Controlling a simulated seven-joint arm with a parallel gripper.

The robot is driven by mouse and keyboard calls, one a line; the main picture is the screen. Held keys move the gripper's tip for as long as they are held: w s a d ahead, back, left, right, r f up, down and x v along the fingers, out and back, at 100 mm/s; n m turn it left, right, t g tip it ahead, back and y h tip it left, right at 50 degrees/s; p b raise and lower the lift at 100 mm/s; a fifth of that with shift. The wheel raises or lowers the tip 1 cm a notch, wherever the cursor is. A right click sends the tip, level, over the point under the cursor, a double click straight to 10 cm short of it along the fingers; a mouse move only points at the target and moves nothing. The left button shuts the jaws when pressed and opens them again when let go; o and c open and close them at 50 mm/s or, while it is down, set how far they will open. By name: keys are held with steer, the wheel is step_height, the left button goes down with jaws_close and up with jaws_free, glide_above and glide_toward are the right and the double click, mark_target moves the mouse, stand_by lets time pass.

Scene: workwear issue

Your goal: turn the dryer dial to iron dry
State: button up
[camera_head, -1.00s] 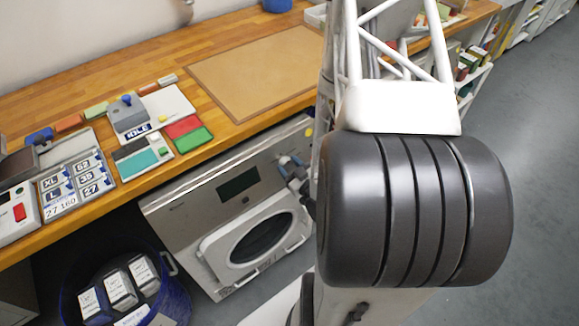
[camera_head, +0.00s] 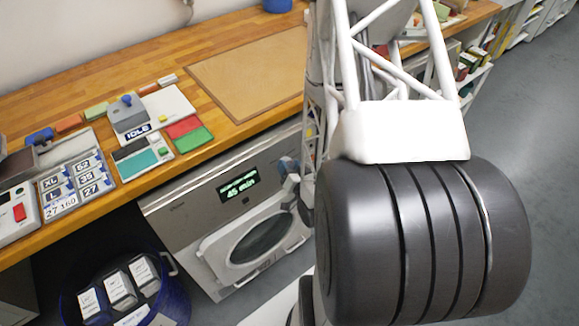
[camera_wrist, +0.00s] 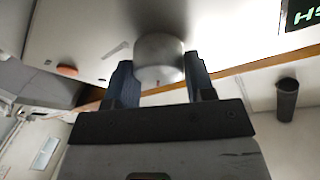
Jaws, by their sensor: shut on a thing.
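The silver dryer (camera_head: 178,216) stands under the wooden counter in the head view. Its display (camera_head: 238,187) is lit green and reads "45 min"; the line above is too small to read. In the wrist view the dial (camera_wrist: 158,55) is a pale grey round knob on the panel. My gripper (camera_wrist: 159,80) is shut on it, one dark blue finger on each side. In the head view my gripper (camera_head: 289,170) is at the panel's right end, and it and my arm hide the dial. The dial's marks cannot be read.
The dryer's round door (camera_head: 255,245) is shut below the panel. The wooden counter (camera_head: 225,60) runs above it, with cards and small devices on it. A blue bin (camera_head: 178,300) with packets stands left of the dryer. Grey floor (camera_head: 545,130) is open at right.

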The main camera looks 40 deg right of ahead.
steer(key=shift+d+m, duration=0.1)
steer(key=shift+m, duration=0.5)
steer(key=o, duration=0.9)
steer(key=v, duration=0.7)
steer(key=shift+s+a, duration=0.25)
steer(key=shift+s, duration=0.05)
steer(key=shift+w+r, duration=0.1)
stand_by(0.3)
